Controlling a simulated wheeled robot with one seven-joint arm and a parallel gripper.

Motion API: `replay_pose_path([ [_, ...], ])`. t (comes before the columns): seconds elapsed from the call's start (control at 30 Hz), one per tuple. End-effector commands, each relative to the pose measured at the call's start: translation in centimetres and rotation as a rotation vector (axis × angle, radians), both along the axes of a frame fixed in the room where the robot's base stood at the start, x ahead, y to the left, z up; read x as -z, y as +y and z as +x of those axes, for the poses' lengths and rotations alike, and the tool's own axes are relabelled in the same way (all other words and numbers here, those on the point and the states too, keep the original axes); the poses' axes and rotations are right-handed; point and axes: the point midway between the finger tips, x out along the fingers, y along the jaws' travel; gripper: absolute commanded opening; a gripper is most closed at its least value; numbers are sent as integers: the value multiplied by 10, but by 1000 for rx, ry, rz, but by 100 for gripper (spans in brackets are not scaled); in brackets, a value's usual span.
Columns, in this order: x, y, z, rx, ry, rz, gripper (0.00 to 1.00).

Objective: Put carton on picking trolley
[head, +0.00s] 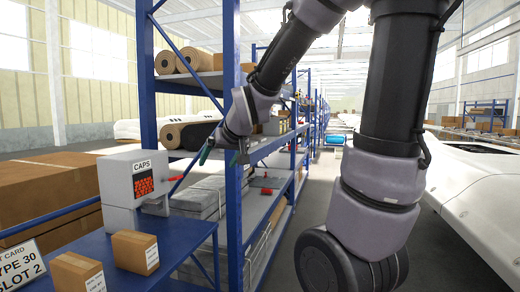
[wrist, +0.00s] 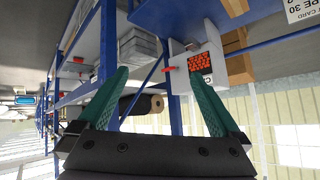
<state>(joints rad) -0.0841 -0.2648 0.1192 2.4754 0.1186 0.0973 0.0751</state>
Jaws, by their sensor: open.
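Two small brown cartons with white labels stand on a blue bench top (head: 185,238): one carton (head: 135,251) nearer the middle, another carton (head: 77,276) at the lower left. In the wrist view, a brown carton (wrist: 236,66) shows at the right, beyond the grey machine. My gripper (head: 222,156) is in front of the blue rack, above and to the right of the bench. Its green fingers are spread apart and empty; they also show in the wrist view (wrist: 158,74). I cannot make out a picking trolley for certain in either view.
A grey CAPS dispenser (head: 135,190) with a red lever stands on the bench behind the cartons. A blue rack (head: 232,200) with rolls and grey slabs is close to my arm. A slot card (head: 22,266) is at the lower left. An aisle (head: 318,185) runs right of the rack.

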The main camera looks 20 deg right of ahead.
Motion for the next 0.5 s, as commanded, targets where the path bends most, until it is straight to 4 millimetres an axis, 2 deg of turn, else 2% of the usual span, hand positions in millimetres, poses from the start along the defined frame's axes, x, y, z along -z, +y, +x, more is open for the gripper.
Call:
replay_pose_path([
  [0.03,-17,-14,-22,43,23,26,100],
  [0.1,-30,-29,-53,93,77,63,100],
  [0.3,-50,-50,-132,190,202,176,100],
  [0.4,-54,-52,-156,213,238,214,100],
  [0.5,-55,-53,-167,222,259,233,100],
])
